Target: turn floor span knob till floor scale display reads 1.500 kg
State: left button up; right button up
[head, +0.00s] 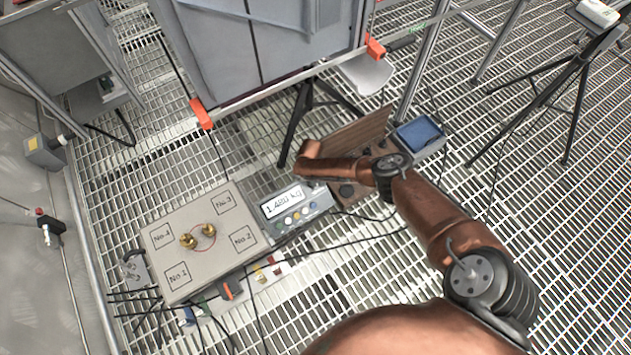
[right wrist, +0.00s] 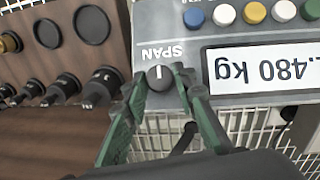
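The floor scale display (head: 283,202) reads 1.480 kg in the head view. In the right wrist view the display (right wrist: 265,67) is upside down and its first digit is cut off. The dark round floor span knob (right wrist: 159,77), with a white pointer line, sits beside the word SPAN. My right gripper (right wrist: 160,80) has its green fingers on either side of the knob, apparently closed against it. In the head view my right arm hides the knob. The scale's plate (head: 205,267) carries two brass weights (head: 188,241). My left gripper is out of view.
Coloured buttons (right wrist: 254,13) line the display panel. A wooden case (right wrist: 65,70) with several dark weights lies right beside the knob. Cables cross the grated floor. A steel cabinet (head: 260,45) stands behind; a tripod (head: 560,90) stands at the right.

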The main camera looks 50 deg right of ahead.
grip_shut()
jog(key=m+y, duration=0.2)
jog(key=m, duration=0.1)
jog(key=shift+s+d+f+t+y, duration=0.1)
jog(key=shift+s+d+t+y, duration=0.1)
jog(key=shift+t+y, duration=0.1)
jog(key=m+y, duration=0.1)
jog(key=m, duration=0.1)
jog(key=m+t+y, duration=0.1)
jog(key=m, duration=0.1)
jog(key=shift+s+t, duration=0.1)
jog(key=shift+t, duration=0.2)
jog(key=shift+m, duration=0.4)
jog(key=o, duration=0.6)
grip_release()
jog(key=shift+d, duration=0.1)
jog(key=shift+c, duration=0.2)
